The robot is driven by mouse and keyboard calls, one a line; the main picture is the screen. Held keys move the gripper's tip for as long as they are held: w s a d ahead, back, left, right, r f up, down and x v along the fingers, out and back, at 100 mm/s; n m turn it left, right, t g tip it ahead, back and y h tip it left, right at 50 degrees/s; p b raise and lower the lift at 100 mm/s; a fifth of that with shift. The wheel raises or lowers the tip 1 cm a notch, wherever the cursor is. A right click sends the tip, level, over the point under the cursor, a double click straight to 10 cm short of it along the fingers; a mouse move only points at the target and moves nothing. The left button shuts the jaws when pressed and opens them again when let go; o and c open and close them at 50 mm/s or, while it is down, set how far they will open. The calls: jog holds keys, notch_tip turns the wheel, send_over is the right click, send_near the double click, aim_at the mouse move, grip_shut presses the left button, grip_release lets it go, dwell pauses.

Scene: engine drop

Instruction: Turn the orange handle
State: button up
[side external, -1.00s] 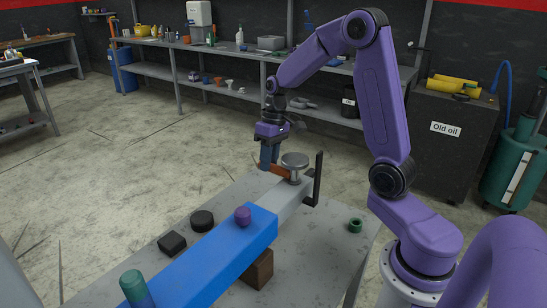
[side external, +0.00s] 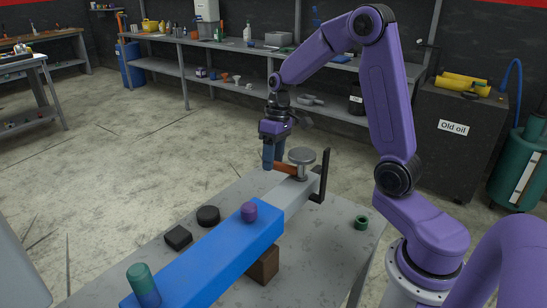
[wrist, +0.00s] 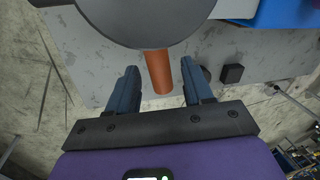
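The orange handle (side external: 285,168) sticks out to the left from under a round grey metal disc (side external: 302,155) at the far end of a grey bar (side external: 297,193). In the wrist view the handle (wrist: 158,72) lies between the two blue fingers of my gripper (wrist: 158,88), with a gap on both sides. My gripper (side external: 268,158) points down at the handle's free end and is open. The disc (wrist: 150,15) hides the handle's inner end in the wrist view.
A blue beam (side external: 215,258) with a purple knob (side external: 249,211) and a green-topped peg (side external: 142,283) lies along the table (side external: 330,235). Black pucks (side external: 208,216), a dark bracket (side external: 325,175) and a green ring (side external: 361,222) are nearby. Floor left of the table is clear.

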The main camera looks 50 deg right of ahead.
jog(key=shift+r, duration=0.1)
jog(key=v, duration=1.7)
jog(key=shift+r, duration=0.1)
jog(key=s+a+f+n+h, duration=0.1)
jog(key=s+a+f+n, duration=0.35)
jog(key=s+a, duration=0.4)
jog(key=s+a+f+n+h, duration=0.1)
jog(key=s+a+f+n, duration=0.3)
jog(key=s+a, duration=0.45)
jog(key=s+d+f+n, duration=0.1)
jog(key=s+f, duration=0.4)
jog(key=s, duration=0.5)
jog(key=shift+s+d+f+n+t, duration=0.25)
jog(key=shift+s+d+n+t, duration=0.05)
jog(key=shift+n, duration=0.25)
